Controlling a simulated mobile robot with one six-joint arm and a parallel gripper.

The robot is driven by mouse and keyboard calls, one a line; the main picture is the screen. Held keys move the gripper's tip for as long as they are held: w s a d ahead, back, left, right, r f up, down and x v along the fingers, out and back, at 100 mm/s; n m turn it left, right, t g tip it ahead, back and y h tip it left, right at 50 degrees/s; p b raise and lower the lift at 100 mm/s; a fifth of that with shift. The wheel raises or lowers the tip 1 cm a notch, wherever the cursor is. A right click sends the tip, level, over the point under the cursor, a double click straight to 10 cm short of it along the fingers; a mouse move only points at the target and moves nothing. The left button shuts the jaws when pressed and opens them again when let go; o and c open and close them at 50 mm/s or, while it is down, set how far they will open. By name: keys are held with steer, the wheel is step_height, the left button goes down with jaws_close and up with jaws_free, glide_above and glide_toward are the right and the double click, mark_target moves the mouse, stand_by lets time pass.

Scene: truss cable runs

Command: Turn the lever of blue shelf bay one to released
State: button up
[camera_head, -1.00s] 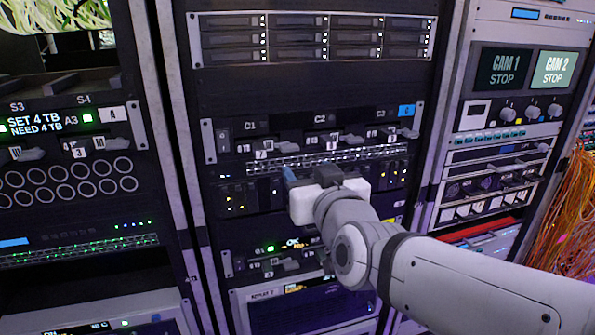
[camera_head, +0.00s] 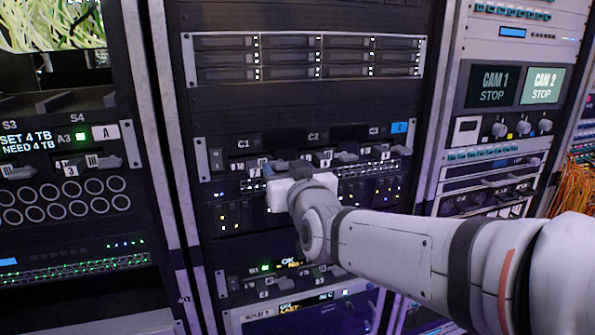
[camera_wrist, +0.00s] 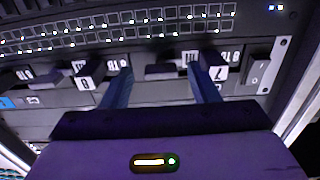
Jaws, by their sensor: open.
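The blue-tagged shelf (camera_head: 313,136) spans the middle rack, with a blue tile (camera_head: 400,127) at its right end and bays marked C1, C2 and C3. Bay one is the leftmost, under the C1 mark (camera_head: 243,144). My gripper (camera_head: 276,169) is at its lower right and covers much of its lever. The wrist view shows the shelf upside down. There, my open gripper (camera_wrist: 162,72) has one blue finger on each side of a dark grey lever (camera_wrist: 165,72), beside the tag 7 (camera_wrist: 220,73). The lever looks horizontal; contact cannot be told.
A strip of small lit ports (camera_wrist: 120,28) runs close by the levers. A neighbouring lever with tag 8 (camera_wrist: 85,83) is just left of the fingers in the wrist view. A black rocker switch (camera_wrist: 258,72) is to the right. A drive unit (camera_head: 300,58) sits above.

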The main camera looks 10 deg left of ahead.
steer(key=shift+c, duration=0.4)
steer(key=shift+f, duration=0.1)
steer(key=c, duration=0.9)
steer(key=shift+b, duration=0.45)
steer(key=m+b, duration=1.2)
steer(key=m, duration=0.5)
steer(key=shift+m, duration=0.4)
